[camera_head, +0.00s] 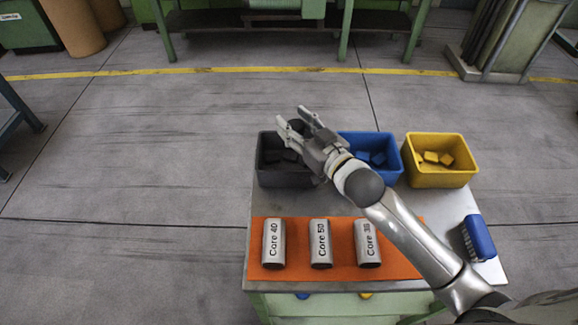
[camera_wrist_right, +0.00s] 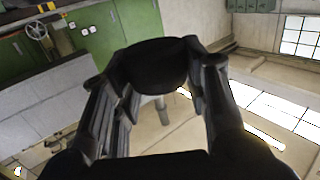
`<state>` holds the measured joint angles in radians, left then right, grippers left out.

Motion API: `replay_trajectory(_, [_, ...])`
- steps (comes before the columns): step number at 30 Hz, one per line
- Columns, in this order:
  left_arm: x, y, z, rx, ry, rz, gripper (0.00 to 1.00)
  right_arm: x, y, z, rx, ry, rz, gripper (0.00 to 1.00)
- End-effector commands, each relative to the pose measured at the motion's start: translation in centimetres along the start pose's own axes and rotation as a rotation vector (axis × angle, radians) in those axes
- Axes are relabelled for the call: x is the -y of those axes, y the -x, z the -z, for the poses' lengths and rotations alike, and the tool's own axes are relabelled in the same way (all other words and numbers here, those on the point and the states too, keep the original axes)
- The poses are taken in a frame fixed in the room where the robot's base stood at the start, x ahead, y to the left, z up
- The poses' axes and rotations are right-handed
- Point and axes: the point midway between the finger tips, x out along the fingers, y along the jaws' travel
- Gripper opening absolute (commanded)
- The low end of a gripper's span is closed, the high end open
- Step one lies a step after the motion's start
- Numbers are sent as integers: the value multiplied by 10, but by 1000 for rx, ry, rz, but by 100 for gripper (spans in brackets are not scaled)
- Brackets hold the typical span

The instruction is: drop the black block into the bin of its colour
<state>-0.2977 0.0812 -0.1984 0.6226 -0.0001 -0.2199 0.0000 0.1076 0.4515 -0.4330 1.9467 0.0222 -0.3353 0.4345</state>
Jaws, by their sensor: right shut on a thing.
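My right gripper (camera_head: 292,117) reaches in from the lower right and is shut on the black block (camera_wrist_right: 155,64), which sits between its fingers in the right wrist view. In the head view the block (camera_head: 297,126) is a small dark shape, partly covered by the fingers. The black bin (camera_head: 282,180) stands at the left of the row of bins, with dark blocks inside. The gripper is above this bin, its fingertips near the far rim; its exact height is hard to tell. My left gripper is in neither view.
A blue bin (camera_head: 391,175) and a yellow bin (camera_head: 440,178) stand to the right, each with blocks inside. A blue brush (camera_head: 478,238) lies at the table's right edge.

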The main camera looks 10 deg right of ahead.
Motion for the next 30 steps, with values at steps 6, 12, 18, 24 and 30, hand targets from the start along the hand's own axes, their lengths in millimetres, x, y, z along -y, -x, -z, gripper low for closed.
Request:
replay_trajectory(6, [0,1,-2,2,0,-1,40,0,0,1,-1,1,0,44])
replay_trajectory(12, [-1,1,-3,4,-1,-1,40,0,0,1,-1,1,0,67])
replay_trajectory(18, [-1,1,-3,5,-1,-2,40,0,0,1,-1,0,0,67])
replay_trajectory(24, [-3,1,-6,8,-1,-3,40,0,6,0,1,0,0,67])
replay_trajectory(30, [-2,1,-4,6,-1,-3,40,0,33,0,3,0,1,67])
